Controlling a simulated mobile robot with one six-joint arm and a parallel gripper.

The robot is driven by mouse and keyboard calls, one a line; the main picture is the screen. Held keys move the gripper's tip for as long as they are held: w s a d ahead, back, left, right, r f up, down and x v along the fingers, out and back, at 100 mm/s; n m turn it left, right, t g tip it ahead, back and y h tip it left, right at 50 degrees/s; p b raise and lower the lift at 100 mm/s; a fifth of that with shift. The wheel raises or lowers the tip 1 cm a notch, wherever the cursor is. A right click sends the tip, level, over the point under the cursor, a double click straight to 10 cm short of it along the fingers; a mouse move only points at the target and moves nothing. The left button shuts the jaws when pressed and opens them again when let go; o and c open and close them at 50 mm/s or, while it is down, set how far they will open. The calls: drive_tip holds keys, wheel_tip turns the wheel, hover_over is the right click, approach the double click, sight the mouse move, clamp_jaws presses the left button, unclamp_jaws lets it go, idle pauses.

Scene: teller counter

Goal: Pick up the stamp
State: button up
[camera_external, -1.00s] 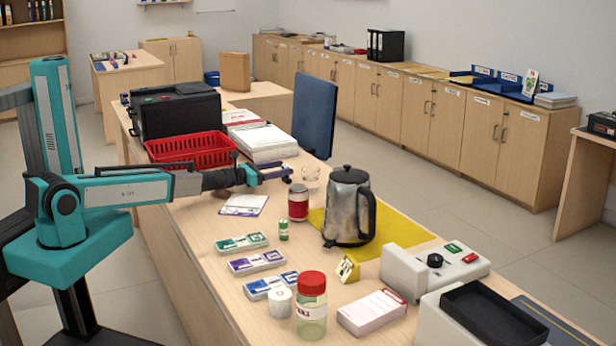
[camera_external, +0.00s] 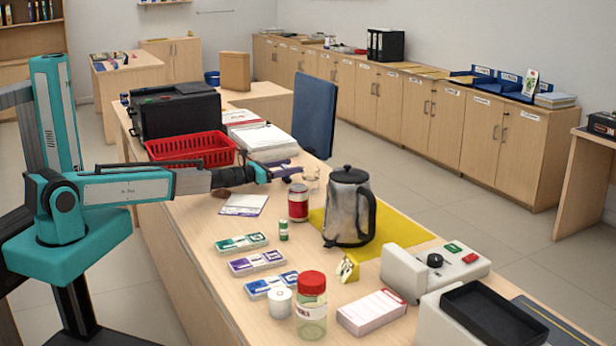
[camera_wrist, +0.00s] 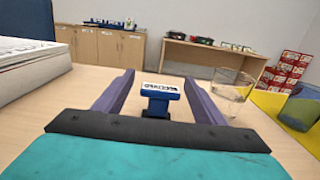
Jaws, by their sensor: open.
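The stamp (camera_wrist: 158,101) is blue with a white printed label on top and a dark base. In the wrist view it stands upright on the counter, between the two purple fingers of my gripper (camera_wrist: 158,84). Clear gaps show on both sides of it, so the fingers do not touch it. My gripper is open and low over the counter, and in the external view it (camera_external: 284,170) is near the clear glass. In that view the stamp is mostly hidden by the fingers and too small to make out clearly.
A clear glass (camera_wrist: 232,92) stands just right of the right finger. A paper stack (camera_wrist: 30,68) lies to the left. In the external view a red basket (camera_external: 190,150) is behind the arm, and a red-labelled can (camera_external: 298,203) and a metal kettle (camera_external: 347,215) stand nearer.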

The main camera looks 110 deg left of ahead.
drive_tip(key=shift+p+x, duration=0.3)
drive_tip(key=shift+x, duration=1.25)
drive_tip(key=c, duration=1.2)
drive_tip(key=shift+o, duration=0.2)
drive_tip(key=shift+r, duration=0.2)
